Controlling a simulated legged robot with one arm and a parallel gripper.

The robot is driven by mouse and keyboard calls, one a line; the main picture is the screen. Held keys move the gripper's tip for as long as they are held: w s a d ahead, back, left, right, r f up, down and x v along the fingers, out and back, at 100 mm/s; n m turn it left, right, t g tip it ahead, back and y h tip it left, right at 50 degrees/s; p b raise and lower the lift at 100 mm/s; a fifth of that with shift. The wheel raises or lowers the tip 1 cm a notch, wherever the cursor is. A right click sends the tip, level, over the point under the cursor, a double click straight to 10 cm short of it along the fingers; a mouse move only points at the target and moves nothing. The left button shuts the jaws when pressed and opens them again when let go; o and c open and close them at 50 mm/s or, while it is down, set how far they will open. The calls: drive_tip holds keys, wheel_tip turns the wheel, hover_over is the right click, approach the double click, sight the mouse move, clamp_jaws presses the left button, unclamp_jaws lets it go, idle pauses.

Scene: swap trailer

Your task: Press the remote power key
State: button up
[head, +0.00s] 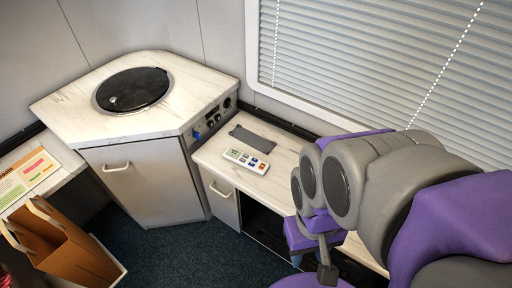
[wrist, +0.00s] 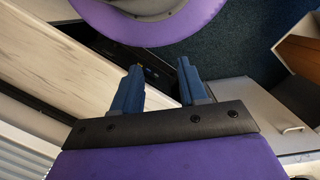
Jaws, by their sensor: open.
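The remote (head: 247,160) is white with a small display and several small keys, some of them orange and blue. It lies flat on the pale low counter (head: 213,154) in the head view. The keys are too small to tell which one is the power key. My gripper (wrist: 160,64) shows in the wrist view with its two blue fingers apart and nothing between them. My arm is at the right of the head view, apart from the remote. The remote does not show in the wrist view.
A dark grey slab (head: 253,138) lies behind the remote. A corner cabinet (head: 148,178) with a round black lid (head: 133,89) stands to the left. Window blinds (head: 365,65) rise behind the counter. A brown container (head: 62,250) stands at lower left. The dark carpet (head: 190,248) is clear in the middle.

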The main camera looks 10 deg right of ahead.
drive_tip(key=shift+s+d, duration=0.15)
drive_tip(key=shift+d, duration=0.9)
drive_tip(key=shift+c, duration=1)
drive_tip(key=a, duration=0.2)
drive_tip(key=shift+a, duration=0.3)
clamp_jaws()
drive_tip(key=shift+d, duration=0.8)
